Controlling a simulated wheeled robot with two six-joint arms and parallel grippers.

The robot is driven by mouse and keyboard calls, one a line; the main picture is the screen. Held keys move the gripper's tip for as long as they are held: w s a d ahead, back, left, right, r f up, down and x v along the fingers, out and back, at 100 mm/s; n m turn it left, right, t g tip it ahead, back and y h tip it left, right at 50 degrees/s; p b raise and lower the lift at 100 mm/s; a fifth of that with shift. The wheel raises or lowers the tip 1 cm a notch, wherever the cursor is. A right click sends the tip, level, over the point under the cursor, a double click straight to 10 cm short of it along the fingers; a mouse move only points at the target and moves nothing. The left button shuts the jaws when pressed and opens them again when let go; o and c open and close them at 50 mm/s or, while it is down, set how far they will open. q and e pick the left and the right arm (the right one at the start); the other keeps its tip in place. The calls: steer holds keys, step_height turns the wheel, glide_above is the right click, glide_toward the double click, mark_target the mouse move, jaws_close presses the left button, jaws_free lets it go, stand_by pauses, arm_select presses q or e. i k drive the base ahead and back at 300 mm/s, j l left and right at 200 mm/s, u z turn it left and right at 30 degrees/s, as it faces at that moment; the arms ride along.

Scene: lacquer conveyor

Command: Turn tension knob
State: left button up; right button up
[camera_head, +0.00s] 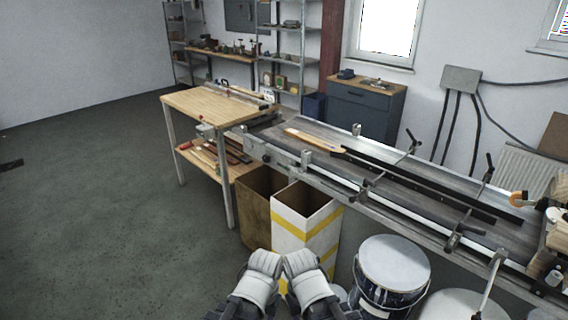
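A long conveyor (330,135) with a dark belt runs from the centre to the lower right. Several dark clamp handles stand along its rails, among them one on the far rail (412,141), one further right (488,168) and one on the near rail (456,237). I cannot tell which part is the tension knob. My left gripper (267,262) and my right gripper (298,263) are side by side at the bottom centre, in front of the bins and well apart from the conveyor. Their fingers are too small and foreshortened to judge the opening.
A brown bin (254,220) and a white bin with yellow stripes (285,240) stand before the conveyor. Lidded buckets (393,265) stand at the lower right. A wooden table (205,105) adjoins the conveyor's left end.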

mark_target(265, 158)
steer(key=i+j+z, duration=0.3)
steer(key=i+j, duration=0.15)
steer(key=j, duration=0.2)
steer(key=i+j+z, duration=0.1)
steer(key=j, duration=0.25)
steer(key=i+j+z, duration=0.15)
steer(key=i+j, duration=0.15)
steer(key=i+j+z, duration=0.15)
steer(key=j, duration=0.3)
steer(key=i+j+z, duration=0.15)
steer(key=j, duration=0.25)
